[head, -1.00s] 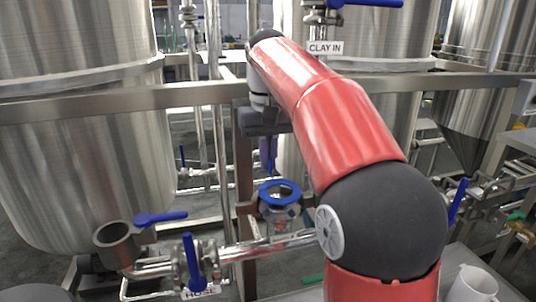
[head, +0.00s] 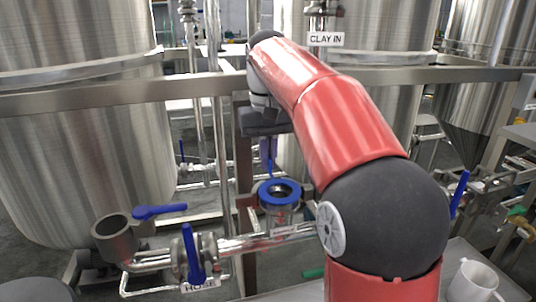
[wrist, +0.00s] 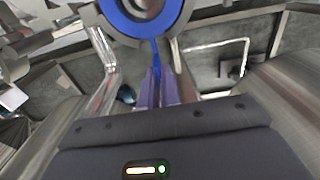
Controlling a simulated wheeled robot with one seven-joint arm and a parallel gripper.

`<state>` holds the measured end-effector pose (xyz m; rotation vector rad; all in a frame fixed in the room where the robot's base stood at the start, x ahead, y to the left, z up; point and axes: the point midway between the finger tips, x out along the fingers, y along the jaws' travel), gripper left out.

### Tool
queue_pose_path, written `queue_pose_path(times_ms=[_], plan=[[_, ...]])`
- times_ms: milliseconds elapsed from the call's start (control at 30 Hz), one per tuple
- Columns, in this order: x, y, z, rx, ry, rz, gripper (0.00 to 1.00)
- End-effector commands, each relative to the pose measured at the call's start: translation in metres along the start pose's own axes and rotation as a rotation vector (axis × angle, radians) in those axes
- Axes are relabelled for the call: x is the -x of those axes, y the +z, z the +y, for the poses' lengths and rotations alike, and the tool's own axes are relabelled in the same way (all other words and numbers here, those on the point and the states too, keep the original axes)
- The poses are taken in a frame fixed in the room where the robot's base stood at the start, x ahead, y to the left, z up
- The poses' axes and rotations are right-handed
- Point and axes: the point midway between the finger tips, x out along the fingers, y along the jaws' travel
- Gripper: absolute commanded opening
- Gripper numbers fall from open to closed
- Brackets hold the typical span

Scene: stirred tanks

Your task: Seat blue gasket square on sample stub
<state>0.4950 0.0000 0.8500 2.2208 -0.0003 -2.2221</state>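The blue gasket (head: 279,193) is a ring with a thin tab. In the head view it lies over the top of the steel sample stub (head: 281,218), about level and nearly centred. I cannot tell whether it touches all round. My gripper (head: 268,152) is behind and above the ring, with its purple fingers pointing down, shut on the tab. In the wrist view the gasket (wrist: 122,22) is cut off by the top edge. Its tab runs down between the fingers of my gripper (wrist: 163,90). Grey metal shows through the ring's hole.
A pipe with a blue-handled valve (head: 194,255) and an open elbow (head: 115,240) lies left of the stub. A horizontal steel rail (head: 120,97) crosses behind. Large tanks (head: 75,150) stand around. A white mug (head: 474,283) stands at bottom right.

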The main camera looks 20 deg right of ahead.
Motion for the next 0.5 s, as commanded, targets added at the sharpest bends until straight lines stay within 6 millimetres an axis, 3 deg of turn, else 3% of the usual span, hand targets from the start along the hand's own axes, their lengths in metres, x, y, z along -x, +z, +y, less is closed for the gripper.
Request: queue_pose_path(times_ms=[500], plan=[[-0.014, 0.000, 0.000, 0.000, 0.000, -0.001, 0.00]])
